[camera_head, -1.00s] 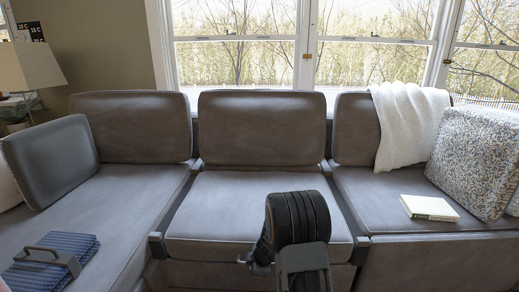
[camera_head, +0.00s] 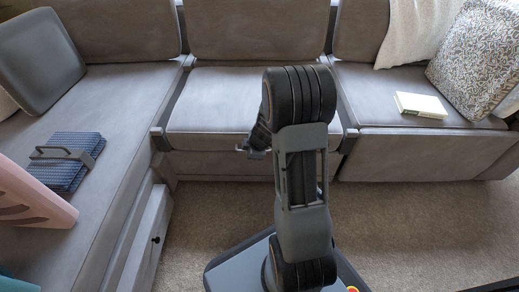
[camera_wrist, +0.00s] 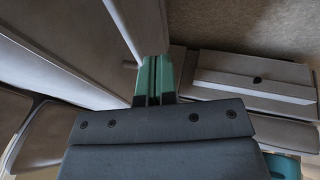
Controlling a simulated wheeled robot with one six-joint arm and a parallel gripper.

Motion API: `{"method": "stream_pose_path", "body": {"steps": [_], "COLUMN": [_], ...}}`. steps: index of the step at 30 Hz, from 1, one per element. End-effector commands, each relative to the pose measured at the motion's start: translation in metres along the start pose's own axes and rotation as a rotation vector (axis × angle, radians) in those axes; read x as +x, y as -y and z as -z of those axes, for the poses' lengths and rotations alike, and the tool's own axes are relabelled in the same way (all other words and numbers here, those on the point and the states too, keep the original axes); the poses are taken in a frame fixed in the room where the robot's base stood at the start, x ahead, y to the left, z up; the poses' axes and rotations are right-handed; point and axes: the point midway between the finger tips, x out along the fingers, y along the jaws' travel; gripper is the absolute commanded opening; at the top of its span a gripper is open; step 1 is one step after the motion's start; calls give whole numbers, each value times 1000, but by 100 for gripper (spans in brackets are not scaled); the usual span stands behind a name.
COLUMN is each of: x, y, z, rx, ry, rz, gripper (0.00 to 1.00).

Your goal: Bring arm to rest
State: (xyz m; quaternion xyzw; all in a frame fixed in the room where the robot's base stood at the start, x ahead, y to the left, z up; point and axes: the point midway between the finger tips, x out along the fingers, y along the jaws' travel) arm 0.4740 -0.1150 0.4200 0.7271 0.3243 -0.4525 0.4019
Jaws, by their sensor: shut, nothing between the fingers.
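My arm (camera_head: 303,215) stands folded upright in the middle of the head view, in front of the grey sofa. My gripper (camera_wrist: 154,75) shows in the wrist view as two teal fingers close together, with nothing between them. In the head view only a small dark part of the arm's end shows left of the upper joint, and the fingertips cannot be made out.
The sofa (camera_head: 225,100) spans the back and left. A blue folded cloth (camera_head: 65,170) with a grey handled object on it, a pink object (camera_head: 35,200), and a pale book (camera_head: 420,104) are around. A drawer front (camera_head: 152,240) is at left. Carpet (camera_head: 420,225) is clear at right.

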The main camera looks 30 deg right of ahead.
Motion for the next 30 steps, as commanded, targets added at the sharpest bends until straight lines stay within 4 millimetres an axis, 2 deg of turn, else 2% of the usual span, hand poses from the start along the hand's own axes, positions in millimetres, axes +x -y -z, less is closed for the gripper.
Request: {"method": "stream_pose_path", "body": {"steps": [1,3,12,18,23,25,28,30], "x": [-13,-26,-69,-82,-86,-94,-121,-152], "y": [5,12,37,45,46,45,39,34], "z": [0,-1,-3,-3,-2,2,17,34], "rx": [1,2,2,2,3,10,43,84], "ry": [0,1,1,1,0,-3,-12,-21], "rz": [-2,-2,-1,0,1,1,3,10], "gripper": [0,0,0,0,0,0,0,0]}}
